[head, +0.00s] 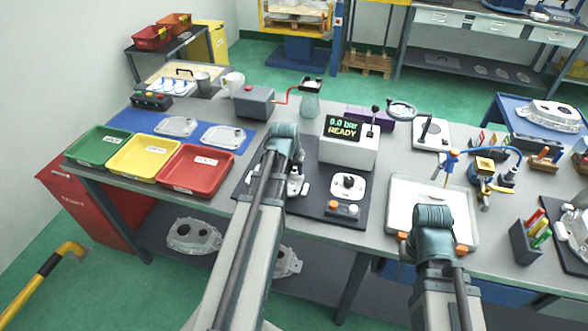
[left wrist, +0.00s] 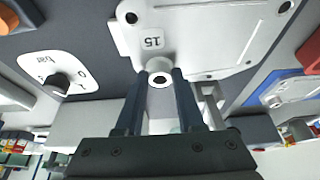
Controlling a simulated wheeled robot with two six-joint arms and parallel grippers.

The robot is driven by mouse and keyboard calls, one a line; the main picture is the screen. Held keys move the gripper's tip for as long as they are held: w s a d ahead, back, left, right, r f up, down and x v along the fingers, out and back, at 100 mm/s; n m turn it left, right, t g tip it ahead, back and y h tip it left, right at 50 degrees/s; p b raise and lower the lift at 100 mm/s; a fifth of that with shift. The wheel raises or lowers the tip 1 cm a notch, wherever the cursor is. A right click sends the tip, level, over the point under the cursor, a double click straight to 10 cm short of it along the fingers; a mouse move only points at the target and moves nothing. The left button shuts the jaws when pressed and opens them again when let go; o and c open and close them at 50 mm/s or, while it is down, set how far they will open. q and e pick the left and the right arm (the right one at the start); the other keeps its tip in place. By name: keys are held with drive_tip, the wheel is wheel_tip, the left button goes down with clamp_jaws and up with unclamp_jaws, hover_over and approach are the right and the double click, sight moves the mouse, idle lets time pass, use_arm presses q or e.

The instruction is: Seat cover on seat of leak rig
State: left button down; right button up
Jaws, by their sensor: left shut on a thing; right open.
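The cover (left wrist: 205,35) is a pale grey casting plate with holes and the number 15, seen in the left wrist view. My left gripper (left wrist: 160,82) is shut on its round boss. In the head view my left gripper (head: 292,188) is over the leak rig's dark base plate (head: 322,212), and my arm hides most of the cover. The seat is hidden, and I cannot tell if the cover touches it. The rig's display box (head: 348,150) reads 0.0 bar READY. My right gripper (head: 432,242) is open over a white tray (head: 400,205).
Two more covers (head: 177,126) (head: 223,135) lie on a blue mat (head: 150,120). Green, yellow and red bins (head: 195,170) line the left front. A bottle (head: 310,103) stands behind.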

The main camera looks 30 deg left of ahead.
use_arm(q)
drive_tip(key=shift+f+b, duration=0.8)
drive_tip(key=shift+f, duration=0.05)
drive_tip(key=shift+c, duration=2.2)
unclamp_jaws()
drive_tip(key=shift+r, duration=0.15)
drive_tip(key=p+v, duration=1.2)
drive_tip(key=v, duration=0.1)
drive_tip(key=shift+s+r+p, duration=0.15)
drive_tip(key=shift+s+p, duration=0.05)
drive_tip(key=shift+p, duration=0.2)
drive_tip(key=shift+d, duration=0.15)
drive_tip(key=s+d+f+m+g, duration=0.1)
drive_tip(key=s+d+m, duration=0.1)
drive_tip(key=d, duration=0.7)
drive_tip(key=s+d+f+m+g+b, duration=0.1)
drive_tip(key=s+d, duration=0.4)
drive_tip(key=d, duration=0.5)
drive_tip(key=s+d+f+m+g+b, duration=0.1)
drive_tip(key=s+d+m+g, duration=0.1)
drive_tip(key=d, duration=0.8)
drive_tip(key=s+m, duration=0.1)
drive_tip(key=s, duration=0.1)
drive_tip(key=shift+s+f+g, duration=0.25)
drive_tip(key=shift+f+g, duration=0.05)
